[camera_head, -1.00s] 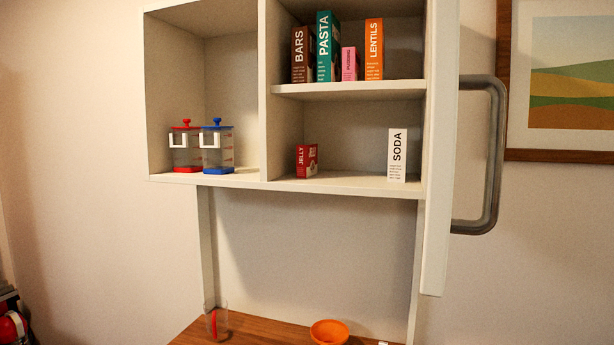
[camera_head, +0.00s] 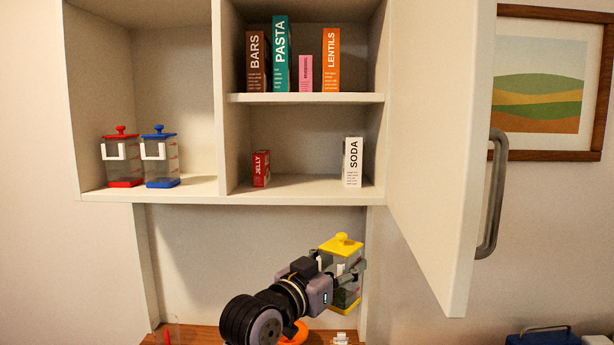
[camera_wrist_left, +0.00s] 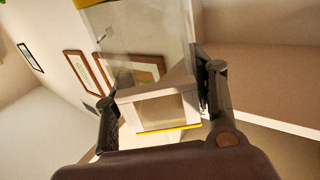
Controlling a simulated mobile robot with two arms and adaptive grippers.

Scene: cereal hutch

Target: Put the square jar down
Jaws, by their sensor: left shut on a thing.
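The square jar is clear with a yellow lid and yellow base (camera_head: 341,246). My left gripper (camera_head: 338,277) is shut on this jar and holds it in the air below the right part of the shelf unit. In the left wrist view the jar (camera_wrist_left: 145,35) fills the space between the two fingers (camera_wrist_left: 160,105), with its pale handle facing the gripper. Two similar square jars, one red-lidded (camera_head: 123,160) and one blue-lidded (camera_head: 161,160), stand side by side in the left compartment. My right gripper is not in view.
The left compartment floor (camera_head: 200,186) has bare room right of the blue jar. A jelly box (camera_head: 261,168) and soda box (camera_head: 353,162) stand in the lower right compartment. The open door (camera_head: 436,130) stands at right. An orange bowl (camera_head: 297,334) is partly hidden below my arm.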

